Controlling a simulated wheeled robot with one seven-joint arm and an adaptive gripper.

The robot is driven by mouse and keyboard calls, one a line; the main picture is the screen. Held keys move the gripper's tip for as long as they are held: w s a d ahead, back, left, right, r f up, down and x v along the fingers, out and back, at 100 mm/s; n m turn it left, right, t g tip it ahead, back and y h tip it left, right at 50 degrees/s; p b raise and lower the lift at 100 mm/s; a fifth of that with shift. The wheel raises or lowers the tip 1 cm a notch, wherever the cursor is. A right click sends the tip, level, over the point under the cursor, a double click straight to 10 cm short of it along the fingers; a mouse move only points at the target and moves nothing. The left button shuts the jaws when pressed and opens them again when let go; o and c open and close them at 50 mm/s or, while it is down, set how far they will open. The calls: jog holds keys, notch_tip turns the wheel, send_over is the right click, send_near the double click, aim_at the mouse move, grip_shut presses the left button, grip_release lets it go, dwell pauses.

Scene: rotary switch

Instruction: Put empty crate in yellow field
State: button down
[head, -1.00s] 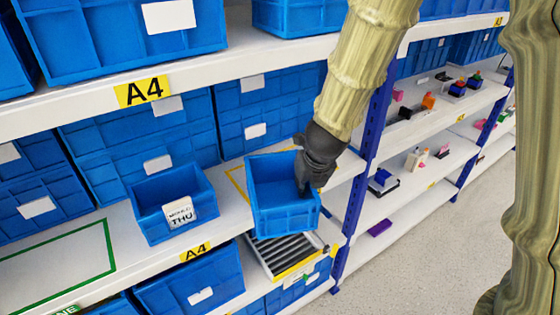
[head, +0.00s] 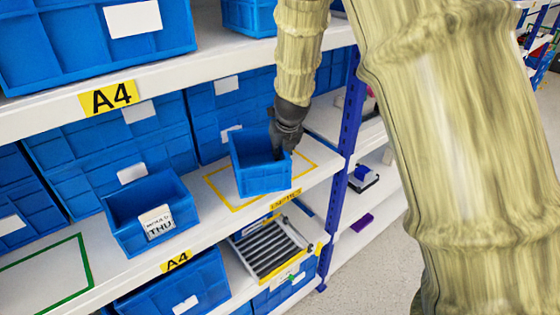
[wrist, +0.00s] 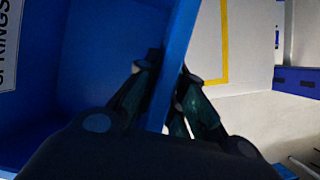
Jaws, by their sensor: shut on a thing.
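The empty blue crate (head: 263,180) is in my gripper (head: 284,150) in the head view, upright and over the yellow-outlined field (head: 225,198) on the middle shelf. My gripper is shut on the crate's right wall. In the wrist view, my fingers (wrist: 165,100) pinch the blue crate wall (wrist: 176,60) from both sides, and a yellow line (wrist: 224,50) shows to the right. Part of the field is hidden behind the crate. I cannot tell whether the crate's base touches the shelf.
A blue crate labelled THU (head: 150,215) stands left of the field. A green-outlined field (head: 45,275) lies farther left. Large blue crates (head: 110,150) line the back. A blue shelf post (head: 348,140) stands to the right. A roller tray (head: 270,245) is below.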

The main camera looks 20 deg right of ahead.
jog(key=shift+w+d, duration=0.15)
jog(key=shift+w, duration=0.45)
notch_tip(320, 180, down, 4)
jog(key=b, duration=0.4)
jog(key=shift+r+b, duration=0.15)
jog(key=shift+b, duration=0.25)
jog(key=c, duration=1.5)
grip_release()
jog(key=shift+s+r, duration=0.15)
jog(key=shift+r, duration=0.5)
jog(key=b+v, duration=0.1)
jog(key=v, duration=1)
